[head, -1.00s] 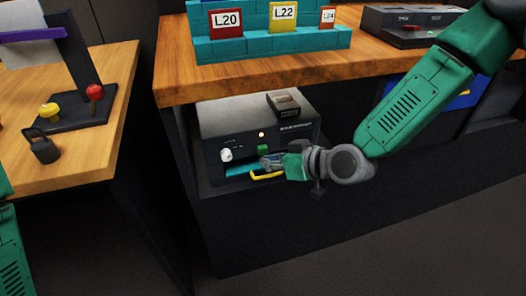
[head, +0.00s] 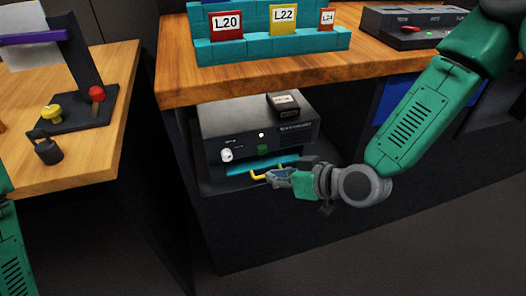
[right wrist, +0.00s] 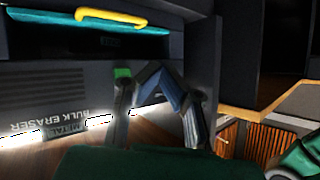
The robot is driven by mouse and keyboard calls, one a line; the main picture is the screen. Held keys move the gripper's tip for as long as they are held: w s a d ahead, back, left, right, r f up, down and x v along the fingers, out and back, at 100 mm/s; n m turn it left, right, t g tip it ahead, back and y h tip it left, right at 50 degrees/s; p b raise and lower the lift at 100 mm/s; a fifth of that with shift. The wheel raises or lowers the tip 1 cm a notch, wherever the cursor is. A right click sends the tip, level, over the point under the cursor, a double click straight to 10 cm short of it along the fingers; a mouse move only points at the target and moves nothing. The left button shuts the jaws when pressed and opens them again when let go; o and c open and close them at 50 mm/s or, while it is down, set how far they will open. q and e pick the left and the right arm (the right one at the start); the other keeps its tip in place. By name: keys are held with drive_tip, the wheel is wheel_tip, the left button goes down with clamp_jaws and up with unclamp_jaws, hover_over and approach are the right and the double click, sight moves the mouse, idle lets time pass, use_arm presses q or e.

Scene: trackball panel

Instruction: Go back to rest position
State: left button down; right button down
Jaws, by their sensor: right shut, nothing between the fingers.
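My right gripper (head: 275,177) is shut and empty in front of the grey box device (head: 218,130) under the wooden bench. In the head view it overlaps the yellow handle (head: 257,175) of the device's teal drawer (head: 236,169) and hides part of it; contact cannot be told there. In the right wrist view the handle (right wrist: 110,17) and teal drawer front (right wrist: 50,27) lie apart from the shut fingers (right wrist: 155,72). The device front reads "BULK ERASER" upside down there. Only a green part of my left arm shows at the head view's left edge; its gripper is out of view.
The wooden bench (head: 300,75) overhangs the device, with a teal rack (head: 225,50) of labelled boxes and a dark panel (head: 420,22) on top. A left table (head: 85,150) holds a stand with red and yellow knobs and a padlock (head: 48,150). Floor space is open at lower right.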

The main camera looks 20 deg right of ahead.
idle(0.3)
drive_tip(key=s+d+f+m+g+h+p, duration=0.1)
drive_tip(key=s+d+f+g+h+p, duration=0.1)
drive_tip(key=s, duration=0.6)
drive_tip(key=s+d+f+m+g+h+p, duration=0.2)
drive_tip(key=s+d+f+g+h+p, duration=0.1)
drive_tip(key=s+d, duration=0.4)
drive_tip(key=s+d+f+m+g+h+p, duration=0.1)
drive_tip(key=s+d+f+g+h+p, duration=0.2)
drive_tip(key=s, duration=0.8)
drive_tip(key=shift+d+m+g+p, duration=0.3)
drive_tip(key=shift+d+g+p, duration=0.1)
drive_tip(key=shift+d+p, duration=0.4)
drive_tip(key=shift+w+f, duration=0.1)
drive_tip(key=shift+w, duration=0.05)
